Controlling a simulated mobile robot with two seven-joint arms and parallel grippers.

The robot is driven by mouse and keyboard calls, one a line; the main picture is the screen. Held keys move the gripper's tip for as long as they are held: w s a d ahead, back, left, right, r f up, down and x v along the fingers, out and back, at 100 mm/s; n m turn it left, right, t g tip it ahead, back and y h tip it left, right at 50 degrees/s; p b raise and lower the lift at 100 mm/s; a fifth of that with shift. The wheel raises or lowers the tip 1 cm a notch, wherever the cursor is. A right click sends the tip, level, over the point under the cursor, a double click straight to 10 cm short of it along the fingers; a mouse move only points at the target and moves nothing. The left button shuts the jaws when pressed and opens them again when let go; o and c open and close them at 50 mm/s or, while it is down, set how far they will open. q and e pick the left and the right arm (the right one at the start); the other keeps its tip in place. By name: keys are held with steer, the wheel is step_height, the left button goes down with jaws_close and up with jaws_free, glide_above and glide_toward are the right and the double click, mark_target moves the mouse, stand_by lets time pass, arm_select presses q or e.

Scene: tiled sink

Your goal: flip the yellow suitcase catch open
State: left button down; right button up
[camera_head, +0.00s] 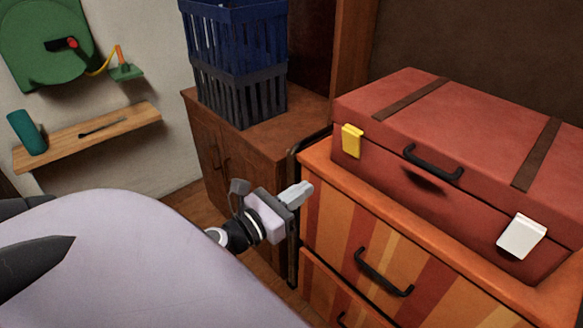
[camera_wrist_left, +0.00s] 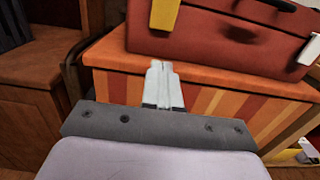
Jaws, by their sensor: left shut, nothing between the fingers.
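A red suitcase (camera_head: 390,119) with brown straps lies on an orange striped dresser. Its yellow catch (camera_head: 352,141) is on the front face near the left end and lies flat against the case. The yellow catch also shows at the top of the left wrist view (camera_wrist_left: 165,13), partly cut off. A white catch (camera_head: 521,237) is on the same face at the right. My left gripper (camera_head: 304,191) is shut and empty, in front of the dresser's left corner, below and left of the yellow catch, touching nothing visible. My right gripper is not in view.
The striped dresser (camera_head: 345,223) has black drawer handles. A brown cabinet (camera_head: 228,143) with stacked blue and grey crates (camera_head: 238,60) stands behind left. A wooden shelf (camera_head: 90,136) and a green hose reel (camera_head: 45,40) are on the wall.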

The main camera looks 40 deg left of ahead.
arm_select(q)
steer(key=shift+s+a+f, duration=0.1)
steer(key=shift+s+f, duration=0.15)
steer(key=shift+s, duration=0.75)
steer(key=s+d+f+n+g+p, duration=0.4)
steer(key=s+d+f+n, duration=0.1)
steer(key=n, duration=1.2)
steer(key=s+d+f+n+g+p, duration=0.4)
steer(key=d+f+n, duration=0.3)
steer(key=n, duration=1)
steer(key=shift+s+f+n+h+p, duration=0.3)
steer(key=shift+s+f+n+p, duration=0.1)
steer(key=shift+s+f, duration=0.15)
steer(key=shift+w, duration=0.1)
